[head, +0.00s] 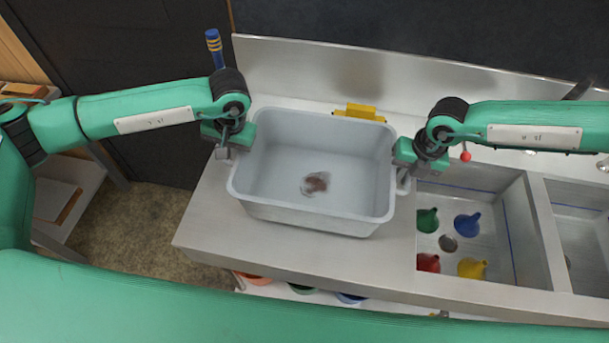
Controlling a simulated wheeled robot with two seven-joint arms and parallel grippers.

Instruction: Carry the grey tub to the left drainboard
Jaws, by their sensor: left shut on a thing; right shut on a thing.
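The grey tub (316,220) is in the middle of the head view, over the left drainboard (203,232), a flat metal surface left of the sink. I cannot tell whether its base touches the metal. A small dark reddish-brown patch or object (315,183) shows on its floor. My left gripper (226,146) is shut on the tub's left side near the back corner. My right gripper (411,165) is shut on the tub's right side. The fingertips are partly hidden by the gripper bodies.
The sink basin (508,235) right of the tub holds a green funnel (428,220), a blue funnel (467,224), a red funnel (428,263) and a yellow funnel (472,268). A yellow object (360,111) and a blue-handled tool (214,48) are behind the tub. A shelf (70,195) stands left.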

